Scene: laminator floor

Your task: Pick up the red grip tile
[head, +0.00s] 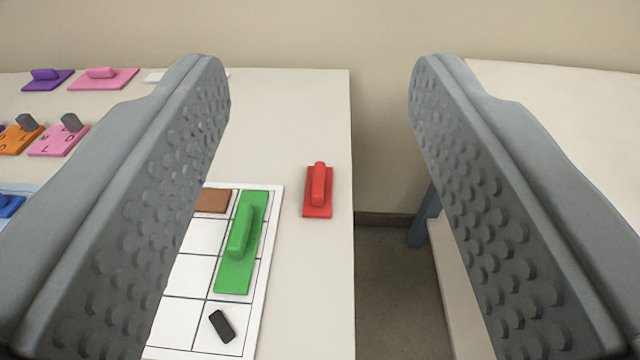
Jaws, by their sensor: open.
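The red grip tile (318,204) lies flat on the pale table near its right edge, with a raised red handle along its length. It sits just right of a white grid board. My gripper (318,80) is open, with its two grey studded fingers at the left and right of the picture. In the picture the tile lies between the fingers, apart from both, with nothing held. The left finger hides part of the table and the board.
The white grid board (274,215) carries a green grip tile (232,278), a brown tile (212,201) and a small black block (222,326). Purple (38,84), pink (118,78) and orange (14,146) tiles lie at left. A gap separates the table (310,110) from another surface (570,95) at right.

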